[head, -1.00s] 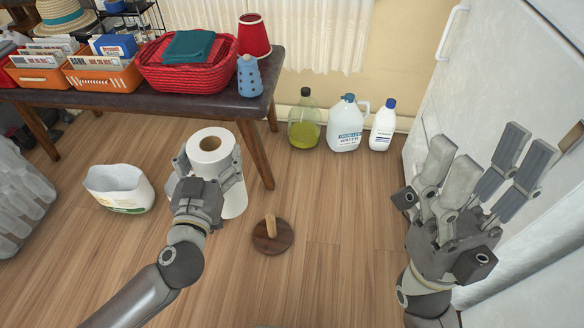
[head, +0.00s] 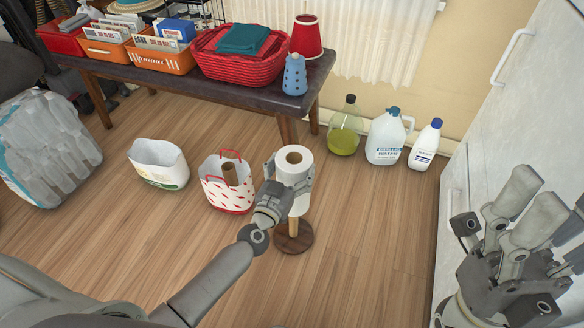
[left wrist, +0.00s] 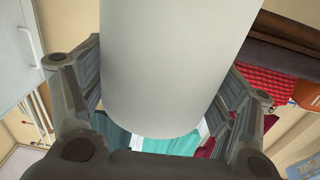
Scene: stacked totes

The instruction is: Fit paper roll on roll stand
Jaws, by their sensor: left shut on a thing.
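The white paper roll (head: 294,160) is upright in my left gripper (head: 288,177), which is shut around its sides. The roll also fills the middle of the left wrist view (left wrist: 175,65), with fingers on both sides. My right gripper (head: 550,205) is open and empty at the right.
A white-and-red bag (head: 222,196) with a cardboard tube stands left of the stand, beside a white container (head: 158,165). A green bottle (head: 345,127), water jug (head: 385,140) and white bottle (head: 425,146) stand by the wall. The bench (head: 200,88) is behind. Floor right of the stand is clear.

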